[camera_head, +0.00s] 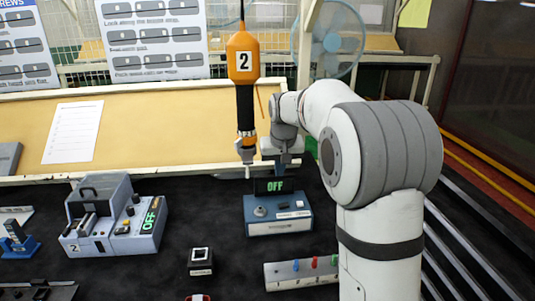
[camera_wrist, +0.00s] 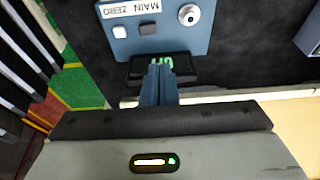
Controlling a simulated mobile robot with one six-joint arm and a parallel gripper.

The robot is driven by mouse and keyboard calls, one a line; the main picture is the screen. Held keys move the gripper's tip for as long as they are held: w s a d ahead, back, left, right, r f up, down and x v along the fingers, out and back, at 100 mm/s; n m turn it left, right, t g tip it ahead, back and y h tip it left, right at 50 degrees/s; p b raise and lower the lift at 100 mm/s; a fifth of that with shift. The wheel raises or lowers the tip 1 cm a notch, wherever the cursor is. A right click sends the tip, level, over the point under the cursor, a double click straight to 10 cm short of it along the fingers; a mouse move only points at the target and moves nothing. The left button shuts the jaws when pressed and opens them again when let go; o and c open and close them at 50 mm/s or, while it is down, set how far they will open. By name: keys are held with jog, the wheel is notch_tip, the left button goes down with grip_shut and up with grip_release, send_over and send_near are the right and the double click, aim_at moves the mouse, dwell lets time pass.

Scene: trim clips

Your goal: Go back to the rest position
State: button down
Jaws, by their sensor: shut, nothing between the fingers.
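My gripper (camera_head: 283,165) is at the end of my white and grey arm, above the black work surface. In the head view it hangs just behind and above a blue box with an OFF display (camera_head: 278,205), and the fingers are hard to make out. In the wrist view my gripper (camera_wrist: 160,68) shows two blue fingers shut together with nothing between them. They overlap the green display of the blue box (camera_wrist: 155,35), whose label reads MAIN ZERO. I cannot tell the gap between fingertips and box.
An orange tool marked 2 (camera_head: 243,62) hangs just left of my gripper. A grey-blue device with OFF display (camera_head: 115,220) stands left. A small black box (camera_head: 201,262) and a strip with coloured clips (camera_head: 300,272) lie in front. A tan board (camera_head: 180,125) stands behind.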

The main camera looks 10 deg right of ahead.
jog(key=s+d+f, duration=0.1)
jog(key=s+f, duration=0.1)
jog(key=s, duration=1.5)
jog(key=s+d+f, duration=0.1)
jog(key=s+f, duration=0.1)
jog(key=s, duration=1.5)
